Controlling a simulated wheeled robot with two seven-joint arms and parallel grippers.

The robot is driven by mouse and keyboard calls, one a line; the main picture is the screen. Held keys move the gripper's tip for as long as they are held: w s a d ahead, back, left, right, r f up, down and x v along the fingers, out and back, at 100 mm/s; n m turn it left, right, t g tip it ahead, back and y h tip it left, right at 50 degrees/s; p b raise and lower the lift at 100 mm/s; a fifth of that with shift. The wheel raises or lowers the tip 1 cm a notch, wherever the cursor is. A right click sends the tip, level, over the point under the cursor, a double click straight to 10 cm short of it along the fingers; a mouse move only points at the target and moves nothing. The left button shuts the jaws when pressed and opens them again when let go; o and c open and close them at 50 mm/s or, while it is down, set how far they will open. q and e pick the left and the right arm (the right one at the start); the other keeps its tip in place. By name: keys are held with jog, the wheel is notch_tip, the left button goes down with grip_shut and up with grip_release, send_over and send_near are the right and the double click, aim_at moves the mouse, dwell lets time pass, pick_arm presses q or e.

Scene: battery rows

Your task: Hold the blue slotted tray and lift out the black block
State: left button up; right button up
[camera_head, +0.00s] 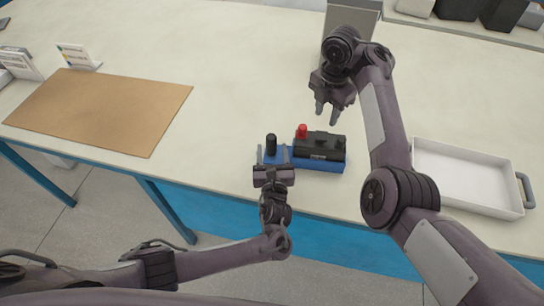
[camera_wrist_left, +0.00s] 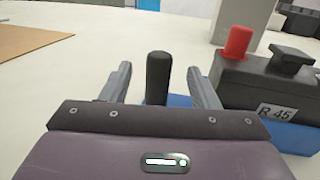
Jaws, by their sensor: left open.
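The blue slotted tray (camera_head: 326,167) lies near the table's front edge; part of it shows in the left wrist view (camera_wrist_left: 290,137). The black block (camera_head: 325,152) sits in its right part, with a red cap (camera_head: 301,131) on top and an "R 45" label (camera_wrist_left: 277,111). A black upright post (camera_head: 271,143) stands at the tray's left end. My left gripper (camera_head: 273,154) is open, its fingers on either side of the post (camera_wrist_left: 158,77), with gaps showing. My right gripper (camera_head: 328,117) is open and empty, above and behind the block. The post's base is partly hidden.
A white tray (camera_head: 431,146) with a grey handle stands at the right. A brown mat (camera_head: 100,108) lies at the left, with small cards (camera_head: 78,56) behind it. A grey box (camera_head: 350,18) stands at the back. The table between mat and blue tray is clear.

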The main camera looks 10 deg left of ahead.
aim_at(272, 143)
pick_arm(q)
jog(key=shift+w+a, duration=0.2)
jog(key=shift+w, duration=0.7)
jog(key=shift+w+a, duration=0.15)
jog(key=shift+w, duration=0.75)
jog(key=shift+w+a, duration=0.2)
jog(key=shift+w, duration=0.7)
jog(key=shift+c, duration=0.4)
grip_shut()
